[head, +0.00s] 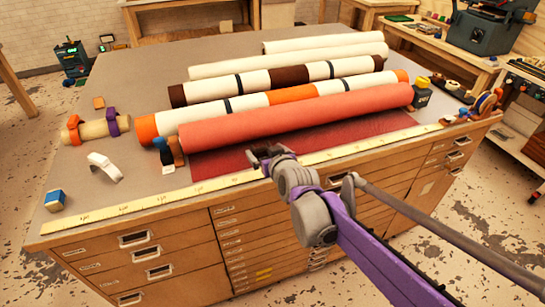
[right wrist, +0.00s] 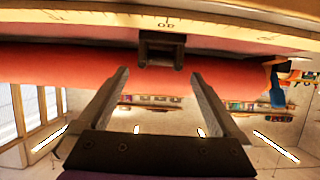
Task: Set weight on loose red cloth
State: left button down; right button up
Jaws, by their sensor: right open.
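The loose red cloth (head: 345,137) lies flat between the thick red roll (head: 300,115) and the long yellow ruler (head: 335,152). My right gripper (head: 267,158) is over the cloth's front edge near the ruler. In the right wrist view my right gripper (right wrist: 160,73) is open. A small dark block (right wrist: 162,48) shows there between the fingertips, against the ruler and red surface. It may be the weight; I cannot tell whether it touches the cloth. The head view does not show it clearly behind the gripper. My left gripper is not in view.
Several rolls lie behind the red one, including an orange-and-white roll (head: 250,101). Small dark and orange pieces (head: 170,152) stand at the red roll's left end. A black-and-yellow item (head: 421,94) stands at its right end. A white band (head: 103,167) lies left on the cabinet top.

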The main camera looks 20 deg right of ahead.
jog(key=v, duration=0.7)
jog(key=s+f+g, duration=0.4)
jog(key=s+f, duration=0.5)
jog(key=s, duration=0.4)
jog(key=s+f+g, duration=0.5)
jog(key=s+f, duration=0.3)
jog(key=s, duration=0.6)
notch_tip(320, 180, up, 6)
jog(key=w+p, duration=0.1)
jog(key=p, duration=0.5)
jog(key=shift+w+t, duration=0.3)
jog(key=shift+w, duration=0.05)
